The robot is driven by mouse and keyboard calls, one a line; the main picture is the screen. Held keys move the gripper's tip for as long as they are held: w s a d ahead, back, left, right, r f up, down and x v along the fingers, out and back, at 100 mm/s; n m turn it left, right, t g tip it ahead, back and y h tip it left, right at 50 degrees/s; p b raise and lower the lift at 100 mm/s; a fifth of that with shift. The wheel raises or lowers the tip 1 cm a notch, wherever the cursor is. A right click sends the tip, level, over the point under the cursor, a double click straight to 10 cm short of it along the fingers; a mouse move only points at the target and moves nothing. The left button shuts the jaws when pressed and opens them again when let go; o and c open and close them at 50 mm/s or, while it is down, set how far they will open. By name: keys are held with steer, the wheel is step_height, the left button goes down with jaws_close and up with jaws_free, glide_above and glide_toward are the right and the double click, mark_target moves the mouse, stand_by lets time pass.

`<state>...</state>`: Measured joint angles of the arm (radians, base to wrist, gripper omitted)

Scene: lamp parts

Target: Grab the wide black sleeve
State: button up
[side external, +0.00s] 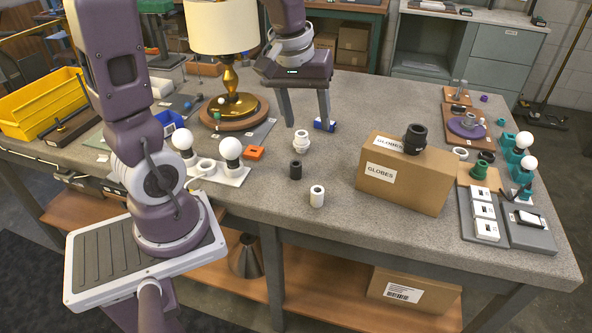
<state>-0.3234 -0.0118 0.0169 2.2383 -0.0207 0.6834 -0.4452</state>
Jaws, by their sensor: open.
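A wide black sleeve (415,139) sits on top of the cardboard box marked GLOBES (405,178), right of centre. A narrower black sleeve (295,170) stands on the grey table in the middle. My gripper (307,122) points down over the table behind the narrower sleeve, left of the box. Its two fingers are apart with nothing held between them. It is clear of both black sleeves.
A white stepped part (301,142) and a white sleeve (317,196) stand near the narrower black sleeve. A brass lamp (230,85) stands at left. Trays and green parts (479,169) lie right of the box.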

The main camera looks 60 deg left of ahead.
steer(key=w+a+f+n+g, duration=0.1)
steer(key=w+a+f+n, duration=0.2)
steer(key=a+f, duration=0.25)
steer(key=n+g, duration=0.1)
steer(key=n, duration=0.4)
glide_above(296, 163)
steer(key=shift+h, duration=0.4)
steer(key=f, duration=1)
steer(key=shift+s, duration=0.4)
steer(key=f, duration=0.7)
steer(key=shift+w+d+f, duration=0.1)
steer(key=shift+w+f, duration=0.25)
steer(key=shift+f, duration=0.05)
steer(key=shift+c, duration=0.4)
jaws_close()
